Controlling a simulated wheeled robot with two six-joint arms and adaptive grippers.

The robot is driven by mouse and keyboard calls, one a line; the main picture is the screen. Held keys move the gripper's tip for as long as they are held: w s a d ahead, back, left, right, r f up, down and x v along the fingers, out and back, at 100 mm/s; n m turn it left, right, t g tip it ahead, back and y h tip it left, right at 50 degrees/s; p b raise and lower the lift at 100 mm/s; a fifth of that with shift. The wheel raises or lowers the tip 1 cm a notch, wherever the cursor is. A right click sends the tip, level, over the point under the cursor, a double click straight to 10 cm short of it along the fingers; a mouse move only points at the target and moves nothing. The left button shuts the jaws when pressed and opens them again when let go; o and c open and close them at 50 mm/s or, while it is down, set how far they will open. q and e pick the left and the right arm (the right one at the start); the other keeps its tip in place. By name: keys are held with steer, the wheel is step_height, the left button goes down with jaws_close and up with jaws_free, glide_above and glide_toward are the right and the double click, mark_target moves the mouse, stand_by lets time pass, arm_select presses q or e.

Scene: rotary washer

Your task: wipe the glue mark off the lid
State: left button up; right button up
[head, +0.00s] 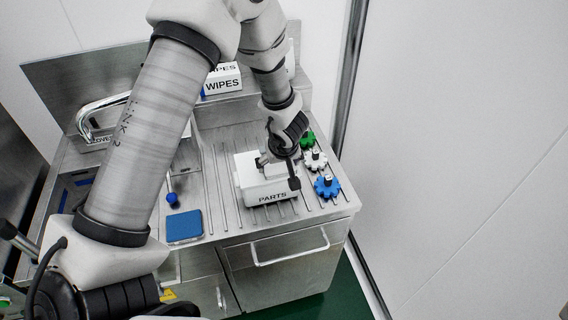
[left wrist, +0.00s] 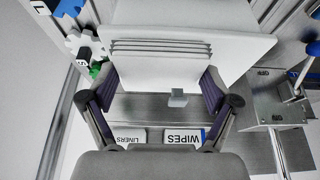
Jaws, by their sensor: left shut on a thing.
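The white box labelled PARTS (head: 268,192) stands on the grooved steel top, and its pale top also shows in the left wrist view (left wrist: 245,48). My left gripper (head: 279,171) is low over this box. In the left wrist view its two fingers (left wrist: 160,88) are spread wide and hold a white layered pad (left wrist: 160,50), which looks like a folded wipe. A small grey block (left wrist: 177,97) shows between the fingers; I cannot tell what it belongs to. I cannot make out a glue mark; the pad and gripper cover part of the box top. My right gripper is not in view.
Green (head: 307,139), white (head: 315,160) and blue (head: 327,187) gears lie right of the box, close to it. A WIPES box (head: 222,80) stands at the back. A blue pad (head: 185,226) lies at the front left. A faucet (head: 100,110) rises at the left.

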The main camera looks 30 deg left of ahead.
mark_target(267, 167)
arm_select(q)
steer(key=shift+s+a+f, duration=0.1)
steer(key=shift+s+a, duration=0.35)
steer(key=shift+s, duration=0.15)
steer(key=shift+s+a+b, duration=0.3)
steer(key=shift+s+a, duration=0.2)
steer(key=shift+s, duration=0.1)
steer(key=shift+s+a, duration=0.35)
steer(key=shift+a, duration=0.1)
steer(key=shift+d, duration=0.1)
steer(key=shift+s+a+b, duration=0.35)
steer(key=shift+s+a, duration=0.45)
steer(key=shift+s, duration=0.15)
